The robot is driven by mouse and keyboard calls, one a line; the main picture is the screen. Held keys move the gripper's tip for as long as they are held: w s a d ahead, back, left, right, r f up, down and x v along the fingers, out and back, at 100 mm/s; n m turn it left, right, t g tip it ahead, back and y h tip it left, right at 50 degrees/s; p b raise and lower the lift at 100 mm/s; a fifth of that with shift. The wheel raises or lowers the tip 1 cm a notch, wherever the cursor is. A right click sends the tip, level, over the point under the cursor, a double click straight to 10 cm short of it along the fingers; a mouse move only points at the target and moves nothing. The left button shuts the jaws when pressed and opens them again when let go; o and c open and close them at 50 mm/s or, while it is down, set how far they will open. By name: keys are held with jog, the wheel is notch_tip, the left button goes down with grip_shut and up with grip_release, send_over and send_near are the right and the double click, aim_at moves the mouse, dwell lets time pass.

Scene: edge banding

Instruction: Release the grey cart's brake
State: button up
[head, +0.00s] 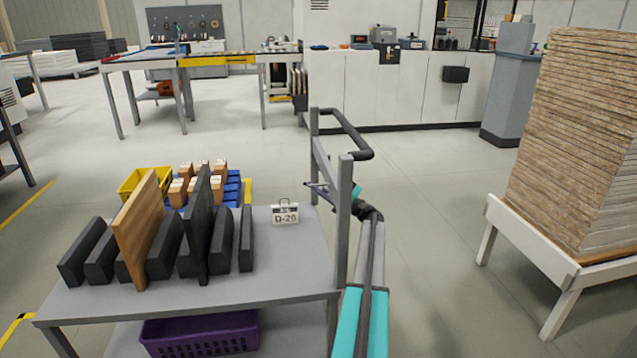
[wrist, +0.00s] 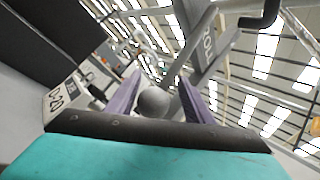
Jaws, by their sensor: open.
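The grey cart (head: 290,268) stands in front of me in the head view, with upright grey posts and a black push handle (head: 366,154) at its right end. My gripper (head: 318,190) is at that end, between the posts, partly hidden by the near post. In the wrist view its two purple fingers (wrist: 163,92) are apart. A round grey knob (wrist: 153,102) shows between them; I cannot tell whether they touch it. A grey bar with lettering (wrist: 205,48) rises behind the knob. I cannot make out the brake's position.
A purple basket (head: 200,334) is below. A pallet of stacked boards (head: 575,145) stands right. Open floor lies between.

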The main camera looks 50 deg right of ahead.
jog(key=b+v, duration=0.4)
jog(key=v, duration=0.9)
jog(key=shift+s+f, duration=0.15)
jog(key=shift+s, duration=0.05)
